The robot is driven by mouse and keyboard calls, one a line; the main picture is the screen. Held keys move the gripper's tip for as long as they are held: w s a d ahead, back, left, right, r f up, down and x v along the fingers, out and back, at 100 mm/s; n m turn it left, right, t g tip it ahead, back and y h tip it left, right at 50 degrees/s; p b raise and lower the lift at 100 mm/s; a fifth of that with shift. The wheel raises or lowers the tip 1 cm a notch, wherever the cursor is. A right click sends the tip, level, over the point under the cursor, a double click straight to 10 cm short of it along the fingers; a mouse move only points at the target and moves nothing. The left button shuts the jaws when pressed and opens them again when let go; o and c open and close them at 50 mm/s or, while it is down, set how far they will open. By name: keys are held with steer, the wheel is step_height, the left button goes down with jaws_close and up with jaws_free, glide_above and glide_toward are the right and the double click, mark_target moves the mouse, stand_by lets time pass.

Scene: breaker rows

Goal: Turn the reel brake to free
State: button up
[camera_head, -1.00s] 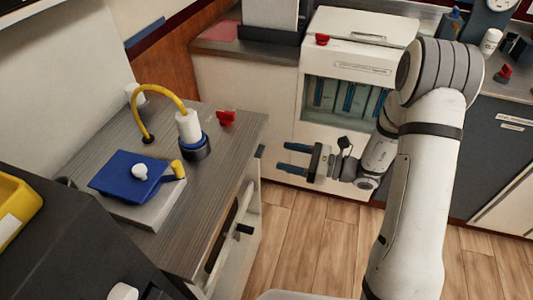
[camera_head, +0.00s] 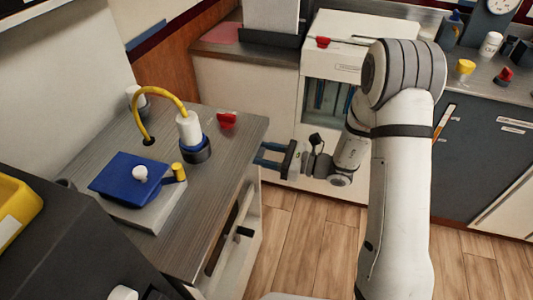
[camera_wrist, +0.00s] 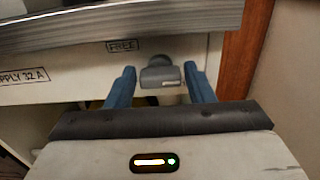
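A grey knob or lever (camera_wrist: 160,72), which seems to be the reel brake, sticks out from the white counter front under the grey top edge. A "FREE" label (camera_wrist: 122,46) is on the panel to its left in the wrist view. My gripper (camera_wrist: 161,84) is open, with one blue finger on each side of the knob. The right finger is closer to it; I cannot tell if it touches. In the head view my gripper (camera_head: 268,155) is at the counter's right edge and hides the knob. The full extent of the lever is not clear.
The grey counter (camera_head: 225,155) holds a blue-lidded box (camera_head: 120,180), a white plug with a yellow hose (camera_head: 188,128) and a red knob (camera_head: 227,120). A dark handle (camera_head: 244,231) sticks out lower on its front. The wooden floor (camera_head: 310,245) is clear.

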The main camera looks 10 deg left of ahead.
steer(key=c, duration=0.6)
steer(key=shift+c, duration=0.2)
steer(key=shift+f+b, duration=0.15)
steer(key=shift+b, duration=0.2)
steer(key=n+b, duration=0.6)
steer(key=b, duration=0.2)
steer(key=n+b, duration=0.6)
steer(key=b, duration=0.2)
steer(key=n+b, duration=0.5)
steer(key=b, duration=0.4)
steer(key=shift+s+f+n, duration=0.2)
steer(key=shift+f+n, duration=0.05)
steer(key=shift+n, duration=0.15)
steer(key=shift+r+b, duration=0.15)
steer(key=shift+b, duration=0.15)
